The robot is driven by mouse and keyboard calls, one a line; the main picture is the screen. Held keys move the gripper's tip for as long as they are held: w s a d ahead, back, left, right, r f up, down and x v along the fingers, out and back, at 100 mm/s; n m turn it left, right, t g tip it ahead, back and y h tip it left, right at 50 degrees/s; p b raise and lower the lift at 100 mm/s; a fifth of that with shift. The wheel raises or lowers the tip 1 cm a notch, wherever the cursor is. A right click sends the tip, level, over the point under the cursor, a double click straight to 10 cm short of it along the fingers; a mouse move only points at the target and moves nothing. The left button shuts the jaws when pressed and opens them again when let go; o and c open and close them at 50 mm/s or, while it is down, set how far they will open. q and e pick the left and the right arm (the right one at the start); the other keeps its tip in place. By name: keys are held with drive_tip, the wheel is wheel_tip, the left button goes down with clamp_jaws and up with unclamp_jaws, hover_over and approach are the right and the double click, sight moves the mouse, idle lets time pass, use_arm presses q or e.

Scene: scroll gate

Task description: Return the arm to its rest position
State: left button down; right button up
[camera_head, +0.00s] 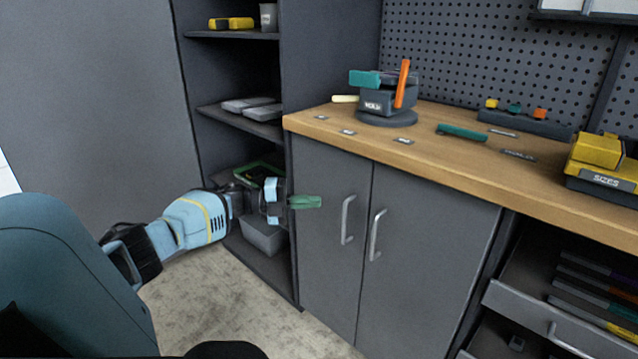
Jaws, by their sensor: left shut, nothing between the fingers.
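My left arm (190,225) comes in from the left, pale blue with a dark wrist, and reaches to the right in front of the shelf unit. My left gripper (305,202) is at its end, with a green tip pointing right. It is shut and holds nothing. It stands in front of the edge between the open shelves and the grey cabinet doors (333,235), below the level of the workbench top. I cannot tell how far it is from the door. My right gripper is not in view.
Shelves hold grey trays (250,106) and a grey bin (262,238). A drawer (540,315) is open at lower right. The floor (215,300) in front is clear.

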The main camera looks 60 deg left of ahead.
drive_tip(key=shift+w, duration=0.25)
